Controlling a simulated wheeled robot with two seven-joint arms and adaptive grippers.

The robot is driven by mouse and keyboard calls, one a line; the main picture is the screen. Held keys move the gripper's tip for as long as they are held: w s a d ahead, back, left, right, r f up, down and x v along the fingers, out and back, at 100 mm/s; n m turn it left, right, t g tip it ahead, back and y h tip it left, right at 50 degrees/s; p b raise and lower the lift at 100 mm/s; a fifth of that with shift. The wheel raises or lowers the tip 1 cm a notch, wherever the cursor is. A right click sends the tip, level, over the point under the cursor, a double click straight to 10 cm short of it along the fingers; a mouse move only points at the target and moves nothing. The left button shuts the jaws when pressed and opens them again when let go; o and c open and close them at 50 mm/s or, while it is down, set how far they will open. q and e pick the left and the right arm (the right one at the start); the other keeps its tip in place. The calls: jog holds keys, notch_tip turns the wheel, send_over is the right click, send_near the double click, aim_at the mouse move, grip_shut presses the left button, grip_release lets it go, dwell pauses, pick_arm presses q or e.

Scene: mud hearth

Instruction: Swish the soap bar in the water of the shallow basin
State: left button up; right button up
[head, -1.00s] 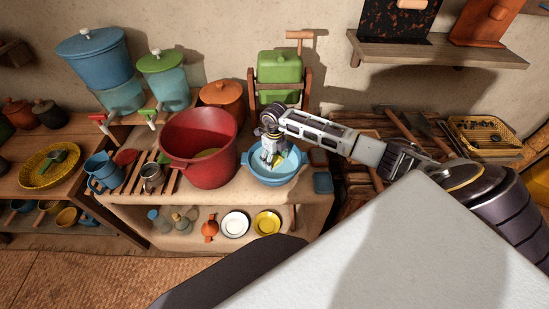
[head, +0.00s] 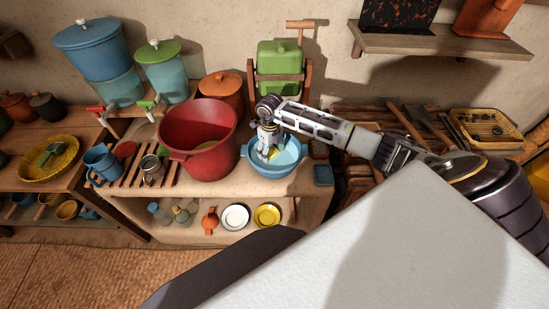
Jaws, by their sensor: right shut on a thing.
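The shallow basin (head: 289,169) is blue and stands on the bench right of the red tub. My right gripper (head: 269,155) points down into the basin, left of its middle, and is shut on a small yellow thing, which looks like the soap bar (head: 272,153). The fingers hide most of the bar. I cannot tell how deep the bar is in the water. My left gripper is not in view.
The large red tub (head: 203,152) stands close on the left of the basin. A green-lidded dispenser (head: 162,73) and a green canister (head: 280,68) stand behind. A small blue block (head: 323,176) lies right of the basin. A shelf (head: 440,44) hangs at upper right.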

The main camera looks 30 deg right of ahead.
aim_at(281, 161)
jog(key=shift+w+a, duration=0.4)
jog(key=shift+a, duration=0.2)
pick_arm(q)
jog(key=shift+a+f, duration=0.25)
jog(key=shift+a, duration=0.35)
pick_arm(e)
jog(key=shift+s+d, duration=0.5)
jog(key=shift+d, duration=0.3)
jog(key=shift+s+d, duration=0.5)
jog(key=shift+d, duration=0.3)
jog(key=shift+s+d+p, duration=0.45)
jog(key=shift+s+d, duration=0.15)
jog(key=shift+d, duration=0.35)
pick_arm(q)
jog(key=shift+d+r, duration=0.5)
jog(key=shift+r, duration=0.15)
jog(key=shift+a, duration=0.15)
